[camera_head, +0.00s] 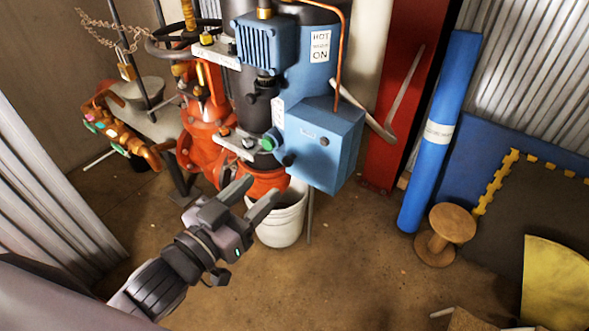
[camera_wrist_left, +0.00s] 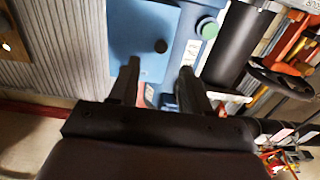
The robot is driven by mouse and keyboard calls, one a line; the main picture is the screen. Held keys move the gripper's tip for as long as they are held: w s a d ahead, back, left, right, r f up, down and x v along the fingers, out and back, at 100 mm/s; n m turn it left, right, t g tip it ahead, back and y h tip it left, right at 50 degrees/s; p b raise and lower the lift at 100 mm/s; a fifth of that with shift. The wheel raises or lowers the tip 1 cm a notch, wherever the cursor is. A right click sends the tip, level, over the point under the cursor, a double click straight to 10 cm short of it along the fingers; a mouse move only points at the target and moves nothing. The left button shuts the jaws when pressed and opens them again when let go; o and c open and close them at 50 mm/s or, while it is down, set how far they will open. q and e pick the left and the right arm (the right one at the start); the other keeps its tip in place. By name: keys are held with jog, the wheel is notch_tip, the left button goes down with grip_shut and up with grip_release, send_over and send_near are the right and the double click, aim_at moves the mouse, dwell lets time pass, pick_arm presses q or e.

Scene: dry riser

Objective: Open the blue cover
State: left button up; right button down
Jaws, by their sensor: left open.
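The blue cover (camera_head: 325,145) is a box-like panel on the lower right of the blue and black machine, and it looks shut. My right gripper is not in view.
A white bucket (camera_head: 282,222) stands on the floor below the machine. Orange pipework (camera_head: 200,145) is close on the left. A red panel (camera_head: 405,90), a blue roll (camera_head: 438,135) and a wooden spool (camera_head: 443,233) are to the right. The front floor is mostly clear.

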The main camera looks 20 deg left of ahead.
aim_at(285, 164)
pick_arm(q)
jog(key=shift+x, duration=3.5)
jog(key=shift+a, duration=0.1)
grip_shut()
